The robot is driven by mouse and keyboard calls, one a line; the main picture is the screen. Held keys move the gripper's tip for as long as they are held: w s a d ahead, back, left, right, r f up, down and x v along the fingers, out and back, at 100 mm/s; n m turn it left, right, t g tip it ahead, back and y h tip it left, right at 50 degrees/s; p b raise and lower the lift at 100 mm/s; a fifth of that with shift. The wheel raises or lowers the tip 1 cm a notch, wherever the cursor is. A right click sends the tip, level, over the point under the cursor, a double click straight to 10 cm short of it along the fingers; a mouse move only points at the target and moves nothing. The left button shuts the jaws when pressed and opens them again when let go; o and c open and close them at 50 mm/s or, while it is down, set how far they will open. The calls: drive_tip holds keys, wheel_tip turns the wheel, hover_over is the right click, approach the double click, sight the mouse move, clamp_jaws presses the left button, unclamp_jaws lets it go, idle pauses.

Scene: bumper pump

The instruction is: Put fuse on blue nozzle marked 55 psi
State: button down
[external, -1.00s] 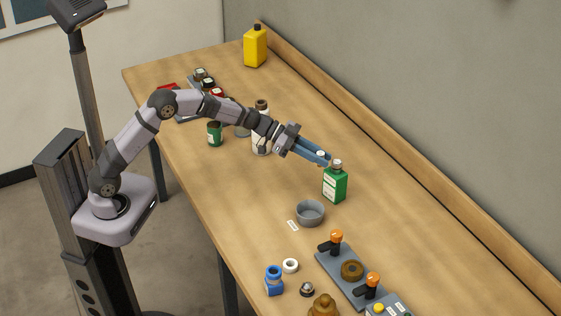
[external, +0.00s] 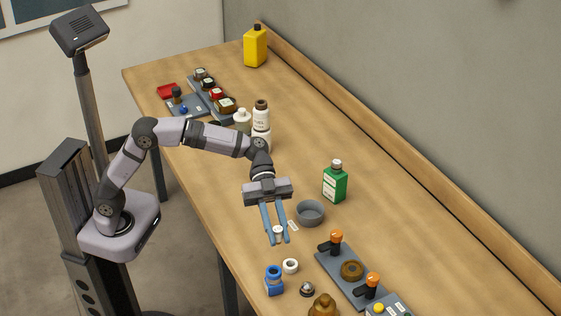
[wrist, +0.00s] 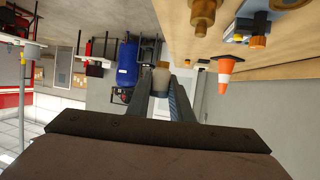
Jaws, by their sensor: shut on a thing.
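My gripper (external: 277,238) is shut on a small whitish cylinder, taken to be the fuse (external: 278,231), held between the blue-grey fingertips above the table's near side. In the wrist view the fuse (wrist: 161,77) shows pale with an amber end between the fingers. The blue nozzle (external: 274,282) stands upright on the table, below the fingertips in the external view and apart from the fuse. Its 55 psi marking is too small to read.
A white ring (external: 290,266) lies beside the nozzle. A grey bowl (external: 310,215) and green bottle (external: 335,184) stand to the right. A lever panel (external: 342,268), a small dark-based knob (external: 307,289) and a brass piece (external: 322,306) are near the front.

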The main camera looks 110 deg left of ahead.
sight(273, 267)
drive_tip(key=shift+s+d+f+b, duration=0.15)
drive_tip(key=shift+d+f, duration=0.1)
drive_tip(key=shift+f, duration=1.45)
drive_tip(key=shift+s+d+f+b, duration=0.1)
drive_tip(key=shift+d+f+b, duration=0.1)
drive_tip(key=shift+f, duration=1.45)
drive_tip(key=shift+s+d+f+b, duration=0.15)
drive_tip(key=shift+d+f, duration=0.1)
drive_tip(key=shift+f, duration=1.45)
drive_tip(key=shift+f, duration=0.1)
drive_tip(key=c, duration=1.6)
unclamp_jaws()
drive_tip(key=shift+s+a+r, duration=0.2)
drive_tip(key=shift+a+r, duration=0.15)
drive_tip(key=shift+a, duration=0.1)
drive_tip(key=v, duration=1.1)
drive_tip(key=shift+w, duration=0.15)
